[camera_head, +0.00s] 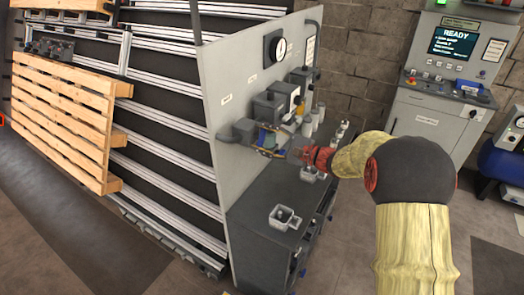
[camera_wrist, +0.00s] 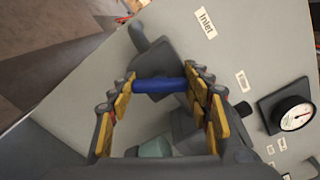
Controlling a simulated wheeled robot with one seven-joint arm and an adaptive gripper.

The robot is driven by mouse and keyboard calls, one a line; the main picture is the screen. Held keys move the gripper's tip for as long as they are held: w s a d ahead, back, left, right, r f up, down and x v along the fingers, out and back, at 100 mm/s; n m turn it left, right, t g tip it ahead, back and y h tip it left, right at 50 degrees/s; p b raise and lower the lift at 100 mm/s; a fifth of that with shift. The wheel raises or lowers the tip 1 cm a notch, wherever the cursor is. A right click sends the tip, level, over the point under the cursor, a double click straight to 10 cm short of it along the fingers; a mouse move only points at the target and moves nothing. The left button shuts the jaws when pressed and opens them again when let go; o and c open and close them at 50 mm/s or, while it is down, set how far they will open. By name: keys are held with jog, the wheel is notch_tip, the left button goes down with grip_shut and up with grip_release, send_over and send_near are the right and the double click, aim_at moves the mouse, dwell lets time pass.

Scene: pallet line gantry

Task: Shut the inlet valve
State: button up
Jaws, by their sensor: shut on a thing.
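The inlet valve's blue handle (camera_wrist: 158,85) shows in the wrist view, spanning the gap between my two yellow-padded fingers. My gripper (camera_wrist: 160,87) is shut on this handle, with a finger at each end of it. The "Inlet" label (camera_wrist: 205,24) is on the grey panel close by. In the head view my gripper (camera_head: 268,146) is at the lower left of the row of fittings, in front of the grey inlet pipe (camera_head: 242,131). The fingers partly hide the valve there, and I cannot tell how the handle lies to the pipe.
A pressure gauge (camera_head: 278,47) sits high on the grey panel (camera_head: 225,75). Grey valve blocks (camera_head: 268,108) and filter bowls stand right of my gripper. Below is a dark bench (camera_head: 262,245) with small fittings. A control cabinet (camera_head: 430,120) reading "READY" stands at right.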

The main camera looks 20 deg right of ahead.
jog(key=n+b, duration=0.2)
jog(key=b, duration=0.1)
jog(key=n+b, duration=0.1)
jog(key=b, duration=0.3)
jog(key=shift+f+n, duration=0.4)
jog(key=n+b, duration=0.1)
jog(key=b, duration=0.1)
jog(key=n+b, duration=0.1)
jog(key=b, duration=0.2)
jog(key=shift+r+n, duration=0.2)
jog(key=shift+n, duration=0.1)
jog(key=shift+r+b, duration=0.1)
jog(key=shift+b, duration=0.3)
jog(key=o, duration=1.2)
jog(key=shift+c, duration=0.2)
jog(key=v, duration=1.2)
jog(key=shift+r, duration=0.1)
